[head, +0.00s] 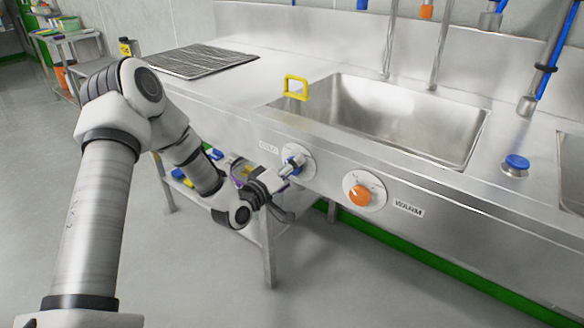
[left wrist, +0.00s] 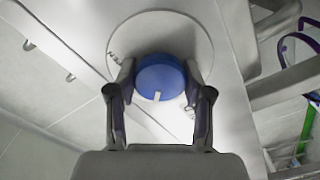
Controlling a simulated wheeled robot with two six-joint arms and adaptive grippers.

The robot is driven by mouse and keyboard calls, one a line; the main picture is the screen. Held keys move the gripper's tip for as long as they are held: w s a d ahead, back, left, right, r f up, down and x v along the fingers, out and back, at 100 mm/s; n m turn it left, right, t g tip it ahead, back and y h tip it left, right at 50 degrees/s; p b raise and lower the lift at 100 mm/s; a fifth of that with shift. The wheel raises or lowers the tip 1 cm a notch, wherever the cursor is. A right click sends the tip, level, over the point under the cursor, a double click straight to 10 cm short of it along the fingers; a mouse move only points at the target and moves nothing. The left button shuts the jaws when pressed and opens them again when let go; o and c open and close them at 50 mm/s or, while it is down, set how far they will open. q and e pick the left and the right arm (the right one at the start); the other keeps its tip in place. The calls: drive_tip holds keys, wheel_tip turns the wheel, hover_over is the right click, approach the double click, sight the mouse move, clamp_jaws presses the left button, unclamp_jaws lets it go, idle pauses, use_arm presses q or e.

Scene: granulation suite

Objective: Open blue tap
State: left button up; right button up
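The blue tap (left wrist: 160,76) is a round knob with a white pointer mark, on a white round dial plate (left wrist: 163,28) on the sink unit's front panel. In the head view the blue tap (head: 297,162) is partly hidden by my left gripper (head: 289,168). In the left wrist view one finger of my left gripper (left wrist: 160,82) lies on each side of the knob, close against its edges. It looks shut on the knob. The white mark points towards the gripper's palm in that view. My right gripper is not in view.
An orange tap (head: 361,194) on its own dial sits right of the blue one, beside a WARM label (head: 408,208). A low shelf with blue and yellow items stands behind my left arm.

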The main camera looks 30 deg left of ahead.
use_arm(q)
drive_tip(key=shift+m, duration=0.4)
drive_tip(key=m+p, duration=0.1)
drive_tip(key=m, duration=0.2)
drive_tip(key=shift+m+p, duration=0.3)
drive_tip(key=m+p, duration=0.2)
drive_tip(key=m, duration=0.2)
drive_tip(key=shift+m, duration=0.3)
drive_tip(key=m+p, duration=0.2)
drive_tip(key=m, duration=0.2)
drive_tip(key=shift+f+m+p, duration=0.1)
drive_tip(key=shift+m+p, duration=1)
drive_tip(key=shift+m, duration=1.3)
drive_tip(key=o, duration=1.2)
drive_tip(key=shift+c, duration=0.2)
drive_tip(key=shift+s, duration=0.1)
